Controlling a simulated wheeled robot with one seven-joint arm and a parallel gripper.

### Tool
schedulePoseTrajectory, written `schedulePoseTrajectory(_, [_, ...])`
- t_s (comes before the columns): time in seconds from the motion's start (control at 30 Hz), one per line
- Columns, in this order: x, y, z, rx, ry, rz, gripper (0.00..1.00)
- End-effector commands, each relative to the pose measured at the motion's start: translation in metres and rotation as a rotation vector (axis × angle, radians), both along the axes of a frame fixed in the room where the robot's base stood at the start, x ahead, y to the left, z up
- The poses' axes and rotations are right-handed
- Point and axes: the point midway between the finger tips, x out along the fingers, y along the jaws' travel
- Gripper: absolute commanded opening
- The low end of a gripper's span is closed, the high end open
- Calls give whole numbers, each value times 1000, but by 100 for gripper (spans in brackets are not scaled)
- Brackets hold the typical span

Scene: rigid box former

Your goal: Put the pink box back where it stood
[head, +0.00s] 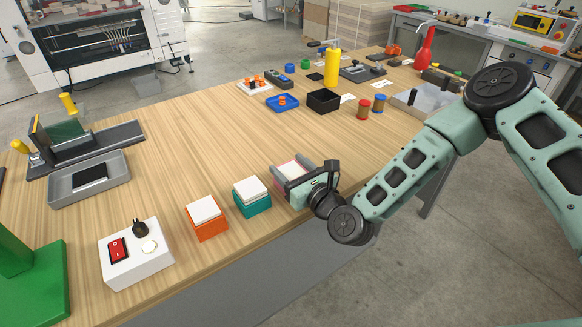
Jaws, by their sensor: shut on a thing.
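The pink box (290,170) shows as a pale top with a thin pink edge between the jaws of my gripper (294,175). The gripper is shut on it, near the front edge of the wooden table (190,136). The jaws and wrist hide most of the box's sides. I cannot tell whether its underside touches the table. A teal box (252,197) with a white top stands just left of it, and an orange box (206,217) with a white top stands farther left, roughly in one row with it.
A white switch box (136,255) with a red rocker stands at the front left. A grey tray (90,181) lies behind it. A black bin (323,101), a blue tray (282,103) and a yellow bottle (332,68) stand farther back. The table's middle is clear.

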Motion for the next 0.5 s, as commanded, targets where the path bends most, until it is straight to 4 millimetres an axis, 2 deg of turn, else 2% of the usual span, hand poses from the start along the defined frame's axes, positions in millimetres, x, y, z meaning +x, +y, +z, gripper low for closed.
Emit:
schedulePoseTrajectory(0.07, [0, 0, -2, 1, -1, 0, 30])
schedulePoseTrajectory(0.1, [0, 0, -1, 1, -1, 0, 68])
schedulePoseTrajectory(0.17, [0, 0, -1, 1, -1, 0, 85])
schedulePoseTrajectory(0.5, [-2, -1, -2, -1, 1, 0, 85])
